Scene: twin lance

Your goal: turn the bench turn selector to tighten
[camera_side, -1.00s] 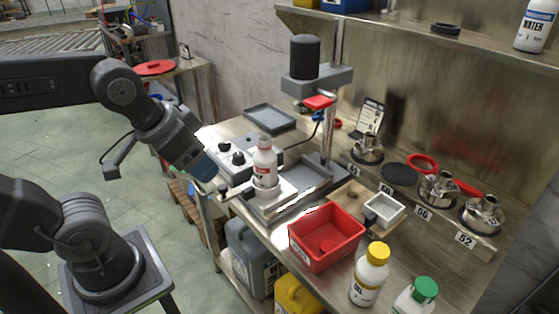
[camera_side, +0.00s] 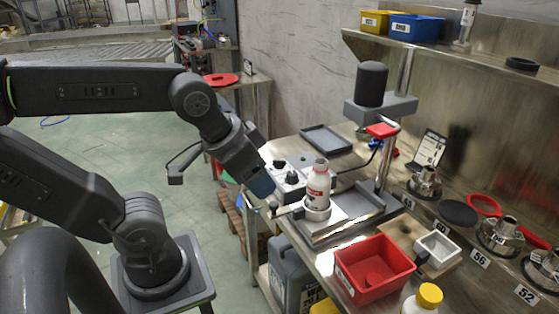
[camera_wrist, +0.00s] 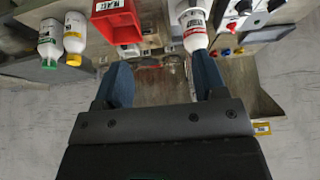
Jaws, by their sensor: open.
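A pale control box (camera_side: 290,187) sits on the bench with dark knobs on top, one (camera_side: 292,175) near its middle and another (camera_side: 279,163) behind it. I cannot tell which is the turn selector, nor read its setting. The box also shows at the top of the wrist view (camera_wrist: 255,18). My gripper (camera_side: 262,187) hangs just left of the box in the side view, apart from the knobs. In the wrist view my gripper (camera_wrist: 163,82) has its blue fingers spread, with nothing between them.
A white bottle with a red label (camera_side: 318,186) stands in a holder right of the box. A press head (camera_side: 372,84) on a column rises behind. A red bin (camera_side: 374,265) and a yellow-capped bottle (camera_side: 425,300) are at the front. A grey tray (camera_side: 326,140) lies at the back.

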